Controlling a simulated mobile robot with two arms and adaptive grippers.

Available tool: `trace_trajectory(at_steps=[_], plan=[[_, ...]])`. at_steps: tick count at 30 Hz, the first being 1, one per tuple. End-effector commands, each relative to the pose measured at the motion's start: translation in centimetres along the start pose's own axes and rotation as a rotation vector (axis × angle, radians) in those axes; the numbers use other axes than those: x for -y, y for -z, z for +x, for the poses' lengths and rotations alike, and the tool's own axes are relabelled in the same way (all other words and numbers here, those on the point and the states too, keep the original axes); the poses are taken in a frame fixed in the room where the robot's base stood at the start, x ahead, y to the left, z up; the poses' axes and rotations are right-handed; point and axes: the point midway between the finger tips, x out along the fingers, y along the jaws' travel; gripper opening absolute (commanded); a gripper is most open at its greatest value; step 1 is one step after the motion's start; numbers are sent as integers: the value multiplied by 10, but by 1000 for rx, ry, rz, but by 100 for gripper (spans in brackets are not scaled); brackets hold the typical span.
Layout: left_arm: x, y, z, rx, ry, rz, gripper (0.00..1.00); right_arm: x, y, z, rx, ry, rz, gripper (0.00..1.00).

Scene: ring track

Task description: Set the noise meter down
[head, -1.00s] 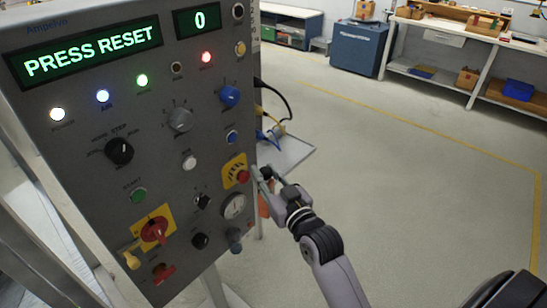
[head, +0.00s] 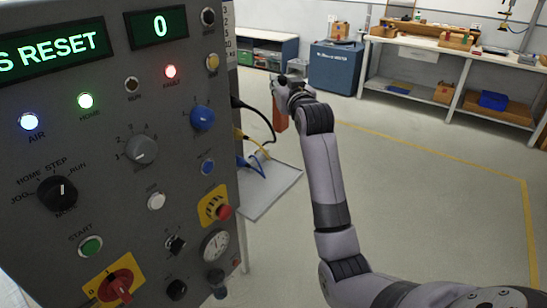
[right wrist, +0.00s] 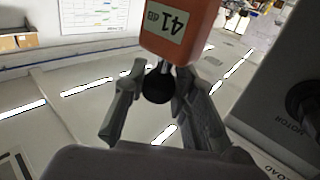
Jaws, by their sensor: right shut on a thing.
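The noise meter (head: 278,114) is orange and hangs below my right gripper (head: 288,87) in the head view, past the panel's right edge. In the right wrist view the noise meter (right wrist: 181,32) shows its display reading 41 dB, upside down, and a round black end. My right gripper (right wrist: 160,80) is shut on it near the black end, one finger on each side. The meter is in the air. My left gripper is in neither view.
A grey control panel (head: 112,160) with lit lamps and knobs fills the left. A flat grey plate (head: 268,192) with cables lies beside it. A blue cabinet (head: 335,67) and a workbench (head: 425,46) stand at the back. The floor (head: 430,215) right of the panel is clear.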

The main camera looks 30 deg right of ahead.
Motion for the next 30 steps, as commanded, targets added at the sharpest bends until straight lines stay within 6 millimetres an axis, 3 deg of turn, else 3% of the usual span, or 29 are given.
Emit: trace_trajectory(at_steps=[3, 12, 20, 25, 30], plan=[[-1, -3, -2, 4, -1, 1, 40, 1, -36, 0, 7, 1, 1, 0], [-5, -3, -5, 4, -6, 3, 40, 1, -109, 0, 3, 1, 0, 0], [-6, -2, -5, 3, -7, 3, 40, 1, -134, 0, 1, 1, 1, 0], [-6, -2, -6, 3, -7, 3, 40, 1, -160, 0, 1, 1, 0, 0], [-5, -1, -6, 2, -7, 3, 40, 1, -170, 0, -3, 1, 0, 0]])
